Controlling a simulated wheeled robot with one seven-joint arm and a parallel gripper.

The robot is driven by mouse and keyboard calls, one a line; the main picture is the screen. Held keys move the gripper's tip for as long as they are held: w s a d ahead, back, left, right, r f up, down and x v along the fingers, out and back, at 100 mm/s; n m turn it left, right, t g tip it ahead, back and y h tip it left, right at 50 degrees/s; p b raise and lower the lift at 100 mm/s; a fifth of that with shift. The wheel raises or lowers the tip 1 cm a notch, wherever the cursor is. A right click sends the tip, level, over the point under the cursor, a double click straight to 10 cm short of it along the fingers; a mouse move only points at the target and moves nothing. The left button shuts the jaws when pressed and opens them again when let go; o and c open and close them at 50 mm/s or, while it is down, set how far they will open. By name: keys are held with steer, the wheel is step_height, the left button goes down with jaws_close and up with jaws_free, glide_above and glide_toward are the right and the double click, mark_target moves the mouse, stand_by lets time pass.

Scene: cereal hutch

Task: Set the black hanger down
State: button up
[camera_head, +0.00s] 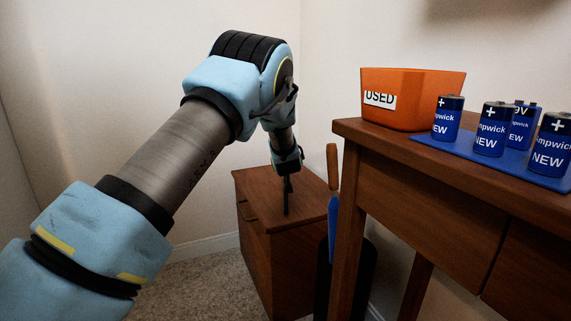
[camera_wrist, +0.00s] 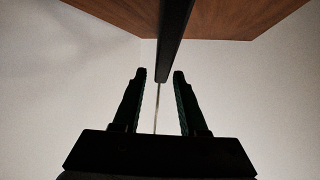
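The black hanger shows in the wrist view as a dark bar (camera_wrist: 174,38) seen end-on, with a thin metal rod between the fingers. In the head view a thin dark shape, probably the hanger (camera_head: 286,198), reaches down to the top of the small wooden cabinet (camera_head: 262,185). My gripper (camera_wrist: 159,75) is open, its two fingers on either side of the rod with a gap at each side. In the head view my gripper is above the cabinet top, small and dark. I cannot tell whether the hanger rests on the wood.
A wooden table (camera_head: 430,170) stands at the right, close to my gripper. It bears an orange bin marked USED (camera_head: 420,90) and several blue batteries on a blue mat (camera_head: 540,180). A wooden-handled tool (camera_head: 333,168) stands between cabinet and table. Walls close off the back.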

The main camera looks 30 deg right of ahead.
steer(key=shift+o, duration=0.2)
steer(key=p+v, duration=0.2)
steer(key=v, duration=1)
steer(key=a+n+g+y, duration=0.2)
steer(key=a+g+y, duration=0.15)
steer(key=a, duration=2.15)
steer(key=s+a+n+g+y, duration=0.1)
steer(key=s+a+g, duration=0.2)
steer(key=s+a, duration=0.6)
steer(key=s+a+n+g+y, duration=0.1)
steer(key=s+a+g+y, duration=0.1)
steer(key=s+a, duration=0.7)
steer(key=a+g, duration=0.1)
steer(key=a, duration=0.4)
steer(key=shift+a+f+n, duration=0.3)
steer(key=shift+a+n, duration=0.1)
steer(key=shift+r+g+p, duration=0.1)
steer(key=shift+g+p, duration=0.15)
steer(key=shift+p, duration=0.1)
